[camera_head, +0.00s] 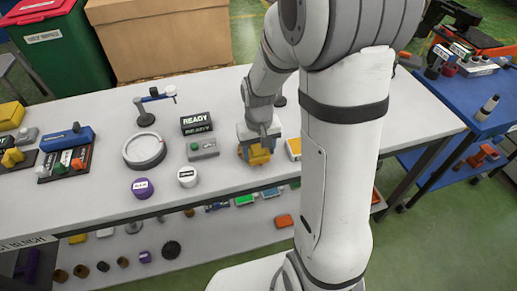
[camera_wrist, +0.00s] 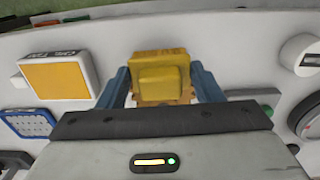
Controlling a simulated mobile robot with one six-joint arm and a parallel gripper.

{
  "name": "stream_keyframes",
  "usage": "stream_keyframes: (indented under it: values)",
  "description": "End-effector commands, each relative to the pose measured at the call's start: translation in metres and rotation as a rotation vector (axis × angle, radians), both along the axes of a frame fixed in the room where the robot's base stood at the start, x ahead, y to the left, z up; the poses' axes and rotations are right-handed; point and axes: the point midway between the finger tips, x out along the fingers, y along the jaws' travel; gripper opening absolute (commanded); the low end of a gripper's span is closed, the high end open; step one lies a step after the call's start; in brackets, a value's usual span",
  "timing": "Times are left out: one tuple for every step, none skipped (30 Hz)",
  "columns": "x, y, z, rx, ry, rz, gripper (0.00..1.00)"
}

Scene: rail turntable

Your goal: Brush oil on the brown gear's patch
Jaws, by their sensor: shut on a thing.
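My gripper (camera_head: 258,147) is over the front middle of the white table. In the wrist view its two blue fingers (camera_wrist: 161,94) are shut on a yellow block-shaped piece (camera_wrist: 160,68) with an orange-brown lower part. The yellow piece also shows under the gripper in the head view (camera_head: 259,157); whether it touches the table I cannot tell. A white box with an orange top (camera_wrist: 56,77) and a small label, perhaps an oil tin, stands beside the gripper. Several small brown round pieces (camera_head: 81,270) lie on the lower shelf; I cannot tell whether one is the brown gear. No oil patch is clear.
A grey ring-shaped turntable (camera_head: 145,163), a grey box with a green button (camera_head: 203,149), a READY sign (camera_head: 197,123), and purple (camera_head: 142,188) and white (camera_head: 187,177) cylinders stand left of the gripper. A blue-edged tray (camera_wrist: 28,123) is nearby. My arm hides the table's right part.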

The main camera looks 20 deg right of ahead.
Motion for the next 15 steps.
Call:
stream_keyframes:
  values:
    - [0.000,0.000,0.007,0.000,-0.001,0.000,0.41]
    - [0.000,0.000,0.010,0.000,-0.001,0.000,0.41]
    - [0.000,0.000,0.013,0.000,-0.002,0.000,0.41]
    - [0.000,0.000,0.016,0.000,-0.002,0.000,0.41]
    - [0.000,0.000,0.018,0.000,-0.002,0.000,0.41]
    - [0.000,0.000,0.022,0.000,-0.002,0.000,0.41]
    - [0.001,0.000,0.024,0.000,-0.002,0.000,0.41]
    - [0.001,0.000,0.026,0.000,-0.002,0.000,0.41]
    - [0.001,0.000,0.030,0.000,-0.002,0.000,0.41]
    - [0.001,0.000,0.032,0.000,-0.002,0.000,0.41]
    - [0.000,0.000,0.035,0.000,-0.002,0.000,0.41]
    - [0.000,0.000,0.038,0.000,-0.001,0.000,0.41]
    - [0.000,0.000,0.040,0.000,-0.001,0.000,0.41]
    - [0.000,0.000,0.043,0.000,-0.001,0.000,0.41]
    - [0.000,0.000,0.046,0.000,-0.001,0.000,0.41]
